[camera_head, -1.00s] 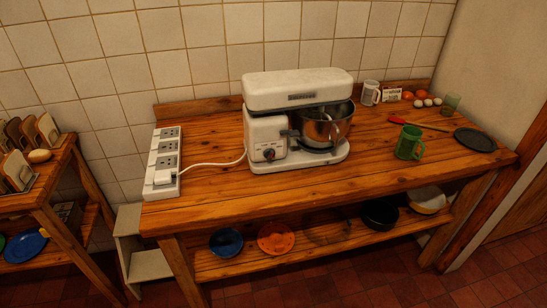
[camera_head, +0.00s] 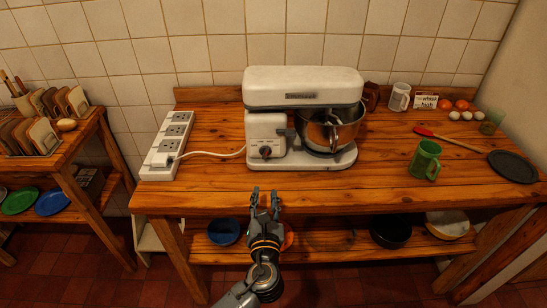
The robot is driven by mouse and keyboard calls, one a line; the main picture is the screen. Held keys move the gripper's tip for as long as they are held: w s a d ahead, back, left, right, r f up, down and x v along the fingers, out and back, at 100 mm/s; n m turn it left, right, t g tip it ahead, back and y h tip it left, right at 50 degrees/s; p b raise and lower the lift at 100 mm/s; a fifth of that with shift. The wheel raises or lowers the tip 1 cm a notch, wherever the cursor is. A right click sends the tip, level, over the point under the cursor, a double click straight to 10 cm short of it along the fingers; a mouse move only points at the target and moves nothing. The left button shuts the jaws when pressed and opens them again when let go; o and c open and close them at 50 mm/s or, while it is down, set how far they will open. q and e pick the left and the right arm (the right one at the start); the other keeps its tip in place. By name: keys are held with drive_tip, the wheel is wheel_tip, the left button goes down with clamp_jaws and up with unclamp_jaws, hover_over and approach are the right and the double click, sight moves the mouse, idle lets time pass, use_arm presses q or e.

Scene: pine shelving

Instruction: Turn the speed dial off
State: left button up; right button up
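A white stand mixer (camera_head: 302,88) with a steel bowl (camera_head: 332,128) stands on the wooden table. Its dark speed dial (camera_head: 265,151) is on the front left of the mixer's body, facing me. My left gripper (camera_head: 265,191) is in front of the table edge, below and apart from the dial. Its two fingers are spread with nothing between them. My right gripper does not show.
A white power strip (camera_head: 167,146) lies at the table's left, with a white cord (camera_head: 215,154) running to the mixer. A green mug (camera_head: 425,160), red spatula (camera_head: 445,138) and dark plate (camera_head: 513,167) are at the right. The tabletop before the mixer is clear.

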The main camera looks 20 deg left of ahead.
use_arm(q)
drive_tip(key=r, duration=0.1)
drive_tip(key=p, duration=0.1)
approach(266, 154)
drive_tip(key=shift+m, duration=0.4)
drive_tip(key=x, duration=0.8)
drive_tip(key=shift+c, duration=0.4)
clamp_jaws()
